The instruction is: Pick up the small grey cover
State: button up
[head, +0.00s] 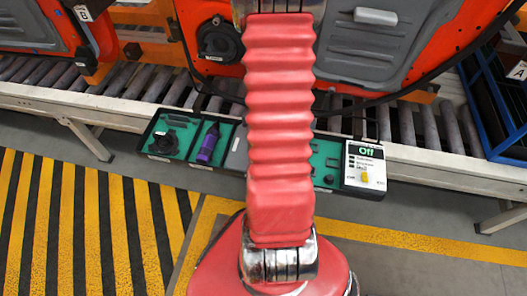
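A dark tray with green compartments (190,141) stands at the front of the roller conveyor. Its left part holds a black round part (164,142) and a purple tool (208,143). A grey piece (237,154) shows just left of my red arm, partly hidden by it. It may be the small grey cover, but I cannot tell for sure. Small dark parts (330,171) lie in the green section right of the arm. My arm hides the middle of the tray. My gripper is not in view; the arm runs up past the top edge.
A control box (365,150) reading "Off", with a yellow switch, adjoins the tray's right end. Orange car doors (400,65) hang above the conveyor rollers (425,125). A blue rack (497,120) stands at right. Yellow-black striped floor (90,230) is clear at lower left.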

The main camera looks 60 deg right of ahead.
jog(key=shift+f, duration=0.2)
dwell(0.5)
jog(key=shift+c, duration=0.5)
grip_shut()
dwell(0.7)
